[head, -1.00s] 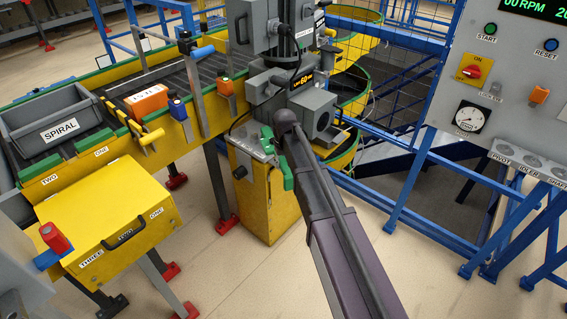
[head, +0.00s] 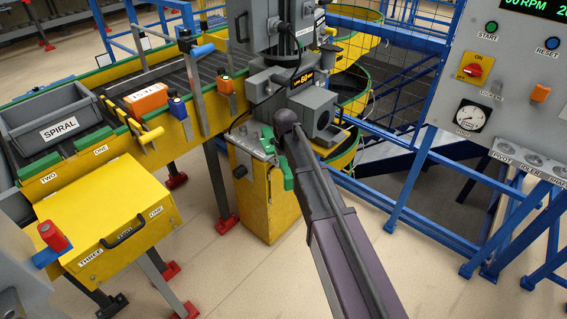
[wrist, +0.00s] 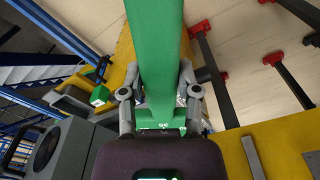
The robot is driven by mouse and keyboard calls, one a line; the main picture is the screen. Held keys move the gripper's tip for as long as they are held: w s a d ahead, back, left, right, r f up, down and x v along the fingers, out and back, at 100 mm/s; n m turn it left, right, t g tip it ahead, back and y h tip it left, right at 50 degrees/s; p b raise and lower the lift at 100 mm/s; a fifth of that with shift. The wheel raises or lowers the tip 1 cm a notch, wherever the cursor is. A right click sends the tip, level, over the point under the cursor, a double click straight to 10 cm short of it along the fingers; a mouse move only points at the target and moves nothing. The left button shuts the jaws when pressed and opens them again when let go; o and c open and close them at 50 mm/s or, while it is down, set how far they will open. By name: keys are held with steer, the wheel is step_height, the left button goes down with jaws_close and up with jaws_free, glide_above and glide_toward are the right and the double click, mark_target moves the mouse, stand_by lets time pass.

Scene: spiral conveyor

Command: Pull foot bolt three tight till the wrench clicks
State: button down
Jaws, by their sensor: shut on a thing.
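My gripper (wrist: 159,95) is shut on a long green bar (wrist: 156,50) in the wrist view, with one grey finger on each side. The bar runs from the top edge down to the palm; I cannot tell for sure whether it is the wrench handle. In the head view my arm covers the fingers; green pieces (head: 287,177) show beside it, at the yellow cabinet (head: 250,200). Several red feet show under the conveyor legs, one (head: 228,224) left of the cabinet. No foot bolt or its number can be made out.
A yellow box labelled THREE, TWO and ONE (head: 85,205) stands at the left. A grey SPIRAL bin (head: 35,115) and an orange block (head: 146,101) are on the conveyor. A control panel (head: 500,110) and blue frame (head: 410,185) stand right. Floor ahead is clear.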

steer(key=shift+f+b, duration=0.8)
stand_by(1.4)
steer(key=c, duration=0.9)
jaws_free()
jaws_close()
steer(key=shift+a, duration=0.25)
steer(key=shift+s+a+m, duration=0.2)
steer(key=shift+a+m, duration=0.35)
steer(key=shift+a, duration=0.4)
steer(key=shift+s+a+m, duration=0.25)
steer(key=shift+a+m, duration=0.35)
steer(key=shift+a, duration=0.3)
steer(key=shift+s+a+m, duration=0.2)
steer(key=shift+a+m, duration=0.35)
steer(key=shift+a, duration=0.4)
